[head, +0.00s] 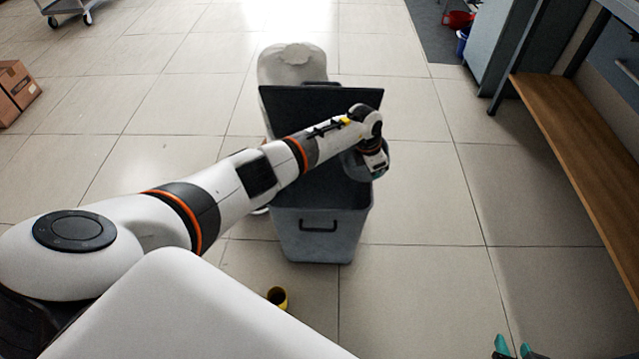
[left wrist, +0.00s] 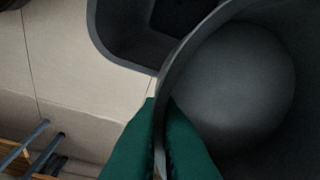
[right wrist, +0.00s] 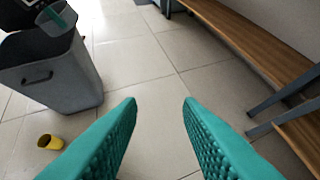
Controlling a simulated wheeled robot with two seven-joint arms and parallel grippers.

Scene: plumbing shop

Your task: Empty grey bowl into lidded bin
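The grey bin (head: 318,235) stands on the floor with its dark lid (head: 285,103) raised at the back. My left arm reaches over it. My left gripper (head: 378,170) is shut on the rim of the grey bowl (head: 350,160), above the bin's right part. In the left wrist view the green fingers pinch the bowl's wall (left wrist: 235,85). The visible inside of the bowl is smooth and shows no contents. The bin's opening (left wrist: 115,45) shows beside it. The bowl's exact tilt is hard to tell. My right gripper (right wrist: 160,115) is open and empty, low at the right.
A white rounded object (head: 293,62) is behind the lid. A wooden bench (head: 570,140) runs along the right. Cardboard boxes (head: 17,90) sit at the left. Tiled floor between bin and bench is clear.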

